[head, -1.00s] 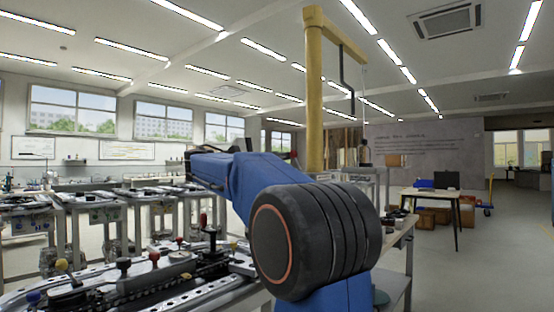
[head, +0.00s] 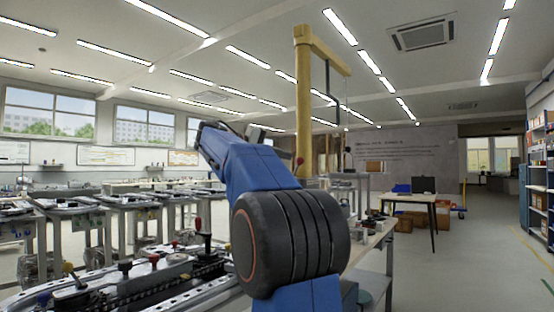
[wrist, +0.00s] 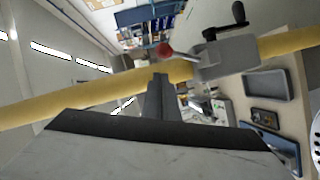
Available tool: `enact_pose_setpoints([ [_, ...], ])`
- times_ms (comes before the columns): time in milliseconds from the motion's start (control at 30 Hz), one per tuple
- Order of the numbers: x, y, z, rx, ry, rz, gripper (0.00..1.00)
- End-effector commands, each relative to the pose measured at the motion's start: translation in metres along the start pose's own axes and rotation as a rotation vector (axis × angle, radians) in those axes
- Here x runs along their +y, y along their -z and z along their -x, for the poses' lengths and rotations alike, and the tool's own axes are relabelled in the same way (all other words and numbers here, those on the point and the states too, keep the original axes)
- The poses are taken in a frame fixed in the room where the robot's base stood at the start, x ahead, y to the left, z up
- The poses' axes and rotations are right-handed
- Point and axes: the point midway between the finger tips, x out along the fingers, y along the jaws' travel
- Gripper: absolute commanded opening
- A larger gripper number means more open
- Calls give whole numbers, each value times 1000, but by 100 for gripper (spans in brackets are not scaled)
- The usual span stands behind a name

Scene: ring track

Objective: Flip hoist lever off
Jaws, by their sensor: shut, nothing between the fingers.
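The yellow hoist column (head: 304,110) with its boom stands beyond my arm in the head view. It crosses the wrist view as a slanted yellow bar (wrist: 60,105). A grey hoist box (wrist: 225,58) is mounted on it, with a black-handled crank (wrist: 238,14). The hoist lever (wrist: 165,50) ends in a red knob and sticks out from the box toward the left. My gripper (wrist: 160,80) is shut and empty, its tips just below the red knob in the wrist view. I cannot tell whether they touch the lever. My arm hides the gripper in the head view.
A workbench with track parts and coloured knobs (head: 125,268) lies at the front left. The bench beside the column carries a grey tray (wrist: 266,86) and a dark tray (wrist: 264,118).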

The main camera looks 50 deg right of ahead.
Motion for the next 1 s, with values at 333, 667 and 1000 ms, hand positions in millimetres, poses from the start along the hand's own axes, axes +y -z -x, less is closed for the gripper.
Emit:
enact_pose_setpoints([
  [333, 11, -15, -7, 0, 98, -213, 0],
  [667, 14, -22, -10, 0, 139, -298, 0],
  [1000, 14, -23, -10, -1, 143, -307, 0],
])
